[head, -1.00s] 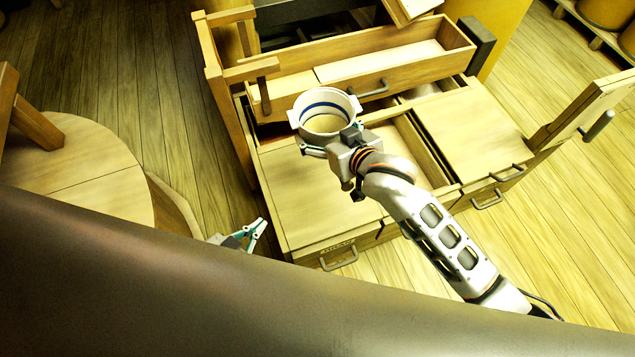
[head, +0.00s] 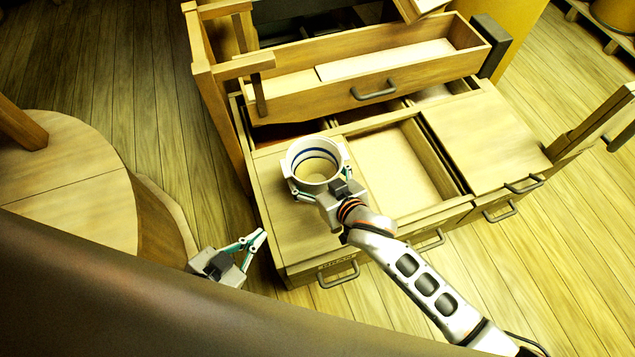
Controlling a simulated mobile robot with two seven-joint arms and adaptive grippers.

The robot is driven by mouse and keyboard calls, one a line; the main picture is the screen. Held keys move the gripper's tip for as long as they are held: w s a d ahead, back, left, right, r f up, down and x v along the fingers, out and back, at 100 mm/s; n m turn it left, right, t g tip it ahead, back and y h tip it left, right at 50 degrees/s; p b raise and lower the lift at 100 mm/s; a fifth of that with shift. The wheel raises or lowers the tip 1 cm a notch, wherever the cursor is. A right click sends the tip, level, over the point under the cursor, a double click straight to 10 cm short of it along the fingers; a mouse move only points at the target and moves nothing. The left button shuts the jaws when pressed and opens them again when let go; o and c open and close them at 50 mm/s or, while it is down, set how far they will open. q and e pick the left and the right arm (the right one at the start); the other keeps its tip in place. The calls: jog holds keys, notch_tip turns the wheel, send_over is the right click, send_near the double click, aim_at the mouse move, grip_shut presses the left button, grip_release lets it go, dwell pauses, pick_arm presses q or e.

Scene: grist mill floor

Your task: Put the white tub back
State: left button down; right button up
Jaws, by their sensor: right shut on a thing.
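The white tub (head: 308,147), round with a dark blue band, is held by my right gripper (head: 317,182). The gripper is shut on the tub's near side. The tub is upright, and its inside looks empty and tan. It is over the left part of the wooden cabinet top; I cannot tell whether it touches it. My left gripper (head: 250,244) is left of the cabinet's front corner, over the floor, with its fingers spread and nothing between them.
The wooden cabinet (head: 482,135) has an open compartment (head: 393,162) in its middle top. An open drawer (head: 405,68) stands out above the cabinet's back. A round wooden table (head: 65,185) is at the left. Plank floor lies between table and cabinet.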

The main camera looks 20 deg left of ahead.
notch_tip(320, 180, down, 5)
jog(key=shift+s+b, duration=0.15)
jog(key=shift+b, duration=0.8)
jog(key=shift+w+f, duration=0.1)
jog(key=shift+w, duration=0.1)
jog(key=shift+f, duration=0.3)
jog(key=o, duration=1.6)
pick_arm(q)
jog(key=shift+w+d, duration=0.1)
jog(key=shift+d, duration=0.6)
jog(key=shift+f, duration=0.1)
